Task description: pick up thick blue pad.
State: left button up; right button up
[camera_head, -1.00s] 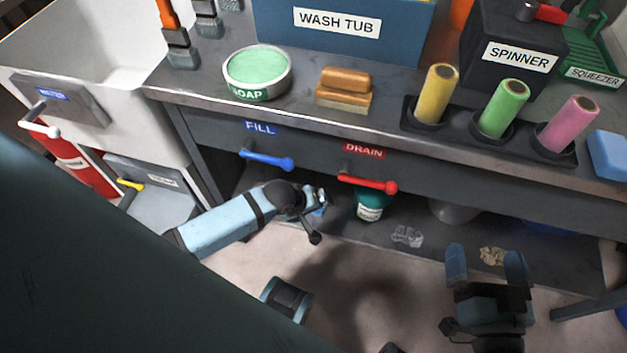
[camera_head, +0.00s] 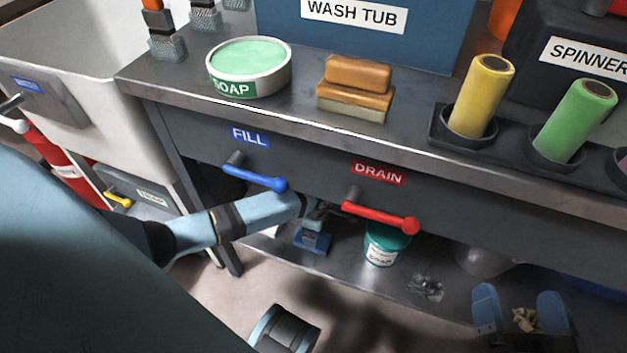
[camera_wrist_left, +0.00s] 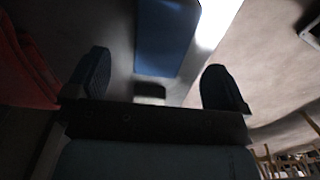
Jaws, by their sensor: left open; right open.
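My left arm reaches under the bench front. Its gripper (camera_head: 317,216) is partly hidden beside the red handle. A dark blue block (camera_head: 312,243) shows at the gripper's tip on the lower shelf; I cannot tell for sure whether it is the thick blue pad or part of the gripper. In the left wrist view, the open left gripper (camera_wrist_left: 155,78) has a flat blue piece (camera_wrist_left: 168,38) ahead between its fingers, with nothing clamped. My right gripper (camera_head: 518,308) is open at the lower right, with a crumpled tan scrap (camera_head: 525,319) seen between its fingers.
The lower shelf (camera_head: 345,268) also holds a teal soap tub (camera_head: 384,243) and a clear crumpled piece (camera_head: 426,287). A blue FILL handle (camera_head: 256,179) and red DRAIN handle (camera_head: 381,217) stick out above. The countertop holds a soap dish (camera_head: 248,68), brown block (camera_head: 355,88) and colored rolls.

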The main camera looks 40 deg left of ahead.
aim_at(324, 241)
pick_arm(q)
jog(key=f+b, duration=0.1)
jog(key=f, duration=0.1)
jog(key=f+b, duration=0.1)
jog(key=f, duration=0.1)
jog(key=f+b, duration=0.2)
jog(key=shift+s, duration=0.25)
jog(key=shift+f, duration=0.2)
pick_arm(e)
jog(key=shift+n+g, duration=0.6)
jog(key=shift+g, duration=0.3)
jog(key=f, duration=0.5)
jog(key=shift+w, duration=0.3)
pick_arm(q)
jog(key=c, duration=1)
jog(key=shift+o, duration=0.2)
